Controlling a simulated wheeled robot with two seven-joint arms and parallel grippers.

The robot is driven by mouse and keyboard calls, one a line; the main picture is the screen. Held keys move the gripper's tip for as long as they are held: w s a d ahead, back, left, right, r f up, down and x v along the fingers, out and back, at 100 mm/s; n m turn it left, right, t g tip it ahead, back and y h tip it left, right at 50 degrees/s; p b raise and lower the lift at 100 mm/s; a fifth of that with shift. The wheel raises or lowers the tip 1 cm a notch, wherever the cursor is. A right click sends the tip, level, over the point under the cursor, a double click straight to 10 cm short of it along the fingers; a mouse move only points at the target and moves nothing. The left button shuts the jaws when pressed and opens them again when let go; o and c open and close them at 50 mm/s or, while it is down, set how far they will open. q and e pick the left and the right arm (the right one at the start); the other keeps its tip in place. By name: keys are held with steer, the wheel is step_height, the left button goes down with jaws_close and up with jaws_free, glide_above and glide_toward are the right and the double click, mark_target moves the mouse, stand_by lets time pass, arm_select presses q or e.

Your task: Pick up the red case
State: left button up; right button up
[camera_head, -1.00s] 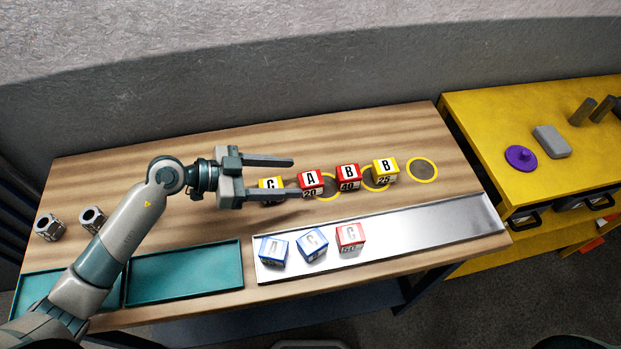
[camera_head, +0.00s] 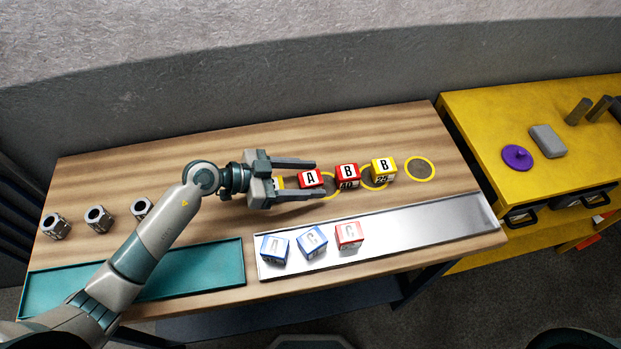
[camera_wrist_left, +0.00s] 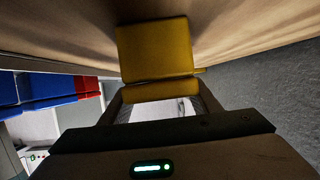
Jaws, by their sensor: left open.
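Three red cases are in the head view. One marked A (camera_head: 311,178) stands in the row on the wooden table, a second (camera_head: 347,176) stands to its right, and one marked C (camera_head: 349,235) lies in the metal tray. My left gripper (camera_head: 318,180) is open, its fingers pointing right along both sides of a yellow case (camera_wrist_left: 156,50) and reaching beside the red A case. In the head view the yellow case is mostly hidden by the gripper. I cannot tell whether the fingers touch anything. My right gripper is out of view.
Another yellow case (camera_head: 383,169) ends the row, near an empty ringed spot (camera_head: 420,168). The metal tray (camera_head: 440,222) also holds two blue cases (camera_head: 275,247); its right part is bare.

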arm_select(q)
steer(key=shift+w+d+f, duration=0.1)
steer(key=shift+d+f, duration=0.05)
steer(key=shift+d, duration=0.2)
steer(key=c, duration=1.2)
steer(key=shift+c, duration=0.2)
